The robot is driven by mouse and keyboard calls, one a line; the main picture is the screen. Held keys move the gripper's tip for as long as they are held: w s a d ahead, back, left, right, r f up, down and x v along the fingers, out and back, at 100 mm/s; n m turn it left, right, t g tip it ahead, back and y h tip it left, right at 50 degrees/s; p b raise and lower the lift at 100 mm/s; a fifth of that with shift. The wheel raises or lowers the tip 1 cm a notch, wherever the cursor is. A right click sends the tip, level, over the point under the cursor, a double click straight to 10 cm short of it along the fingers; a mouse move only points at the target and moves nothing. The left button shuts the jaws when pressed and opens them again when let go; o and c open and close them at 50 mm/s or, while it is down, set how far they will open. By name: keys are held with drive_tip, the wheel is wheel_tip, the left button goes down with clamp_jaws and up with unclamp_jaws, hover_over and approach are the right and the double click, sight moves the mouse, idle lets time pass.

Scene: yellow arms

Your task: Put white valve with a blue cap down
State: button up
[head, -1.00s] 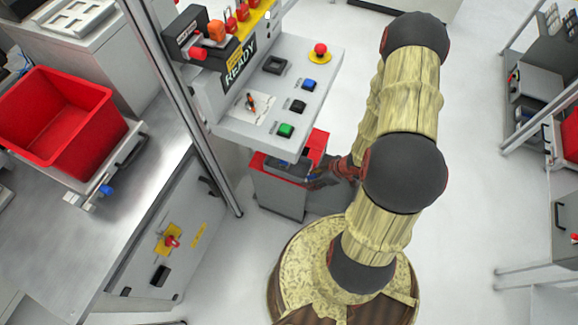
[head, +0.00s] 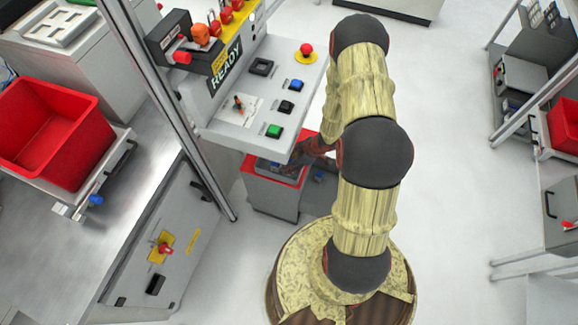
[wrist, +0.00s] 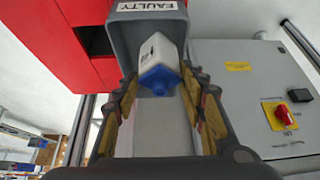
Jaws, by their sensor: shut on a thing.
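In the wrist view, the white valve with a blue cap (wrist: 158,66) sits between the two fingers of my gripper (wrist: 160,88), blue cap toward the camera. My gripper is shut on it. The valve is in front of the opening of a grey bin (wrist: 119,38) labelled FAULTY; I cannot tell whether it touches the bin. In the head view, my gripper (head: 303,156) is low beside the control panel, over the red-and-grey stand (head: 272,199). The arm and panel partly hide it, and the valve cannot be made out clearly there.
The control panel (head: 243,126) with coloured buttons overhangs close to my gripper. A metal post (head: 160,105) and a grey cabinet (head: 190,232) stand to the left. A red crate (head: 52,135) rests on the left bench.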

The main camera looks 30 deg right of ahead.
drive_tip(key=shift+w+d+f, duration=0.2)
drive_tip(key=shift+w+f, duration=0.4)
drive_tip(key=shift+f, duration=0.15)
drive_tip(key=shift+w+d+f+b, duration=0.15)
drive_tip(key=shift+f+b, duration=0.7)
drive_tip(key=shift+f, duration=0.9)
drive_tip(key=shift+f, duration=0.15)
drive_tip(key=o, duration=0.9)
drive_tip(key=shift+o, duration=0.2)
